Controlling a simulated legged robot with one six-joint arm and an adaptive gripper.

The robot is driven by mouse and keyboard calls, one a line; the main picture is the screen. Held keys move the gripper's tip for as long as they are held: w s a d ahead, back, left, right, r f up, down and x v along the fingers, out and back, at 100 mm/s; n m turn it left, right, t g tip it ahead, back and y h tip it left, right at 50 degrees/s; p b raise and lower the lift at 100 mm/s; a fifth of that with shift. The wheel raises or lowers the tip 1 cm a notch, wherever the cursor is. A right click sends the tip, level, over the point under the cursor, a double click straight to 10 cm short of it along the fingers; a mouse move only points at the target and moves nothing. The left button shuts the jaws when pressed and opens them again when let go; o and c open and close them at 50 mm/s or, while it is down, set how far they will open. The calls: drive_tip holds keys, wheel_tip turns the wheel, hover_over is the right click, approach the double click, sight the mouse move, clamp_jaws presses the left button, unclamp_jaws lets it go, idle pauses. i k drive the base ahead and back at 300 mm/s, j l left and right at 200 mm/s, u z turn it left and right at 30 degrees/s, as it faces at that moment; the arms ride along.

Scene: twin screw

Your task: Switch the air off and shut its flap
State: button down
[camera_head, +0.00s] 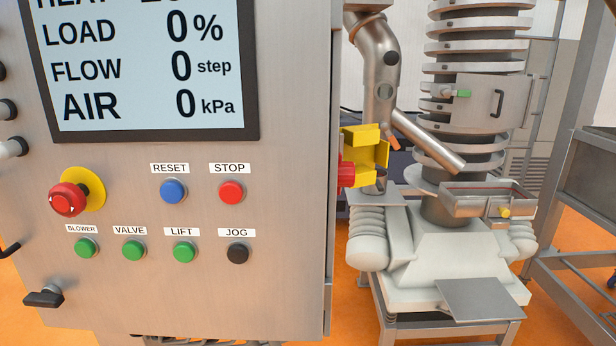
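A steel control cabinet (290,60) fills the left half, with a display (145,60) reading LOAD 0 %, FLOW 0 step and AIR 0 kPa. At the cabinet's right edge is a yellow bracket-like housing or flap (372,150), its front appearing open. A red knob (346,174) sits beside it, partly hidden by the cabinet edge. I cannot tell the knob's setting. The green BLOWER button (86,248) and VALVE button (133,250) are on the panel. My gripper is not in view.
A red emergency stop (68,199) and black latches (44,298) stick out from the cabinet. Behind the yellow part stands a finned spiral column (475,48) on a pale base (440,261), with a steel pipe (381,75). A grey frame (570,120) stands at the right.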

sight(345, 169)
drive_tip(key=i+l+u, duration=0.15)
drive_tip(key=u, duration=0.2)
drive_tip(key=i+l+u, duration=0.1)
drive_tip(key=l+u, duration=0.3)
drive_tip(key=i+l+u, duration=0.1)
drive_tip(key=u, duration=0.25)
drive_tip(key=k, duration=0.25)
drive_tip(key=l+u, duration=0.2)
drive_tip(key=k+l, duration=0.05)
drive_tip(key=l, duration=0.05)
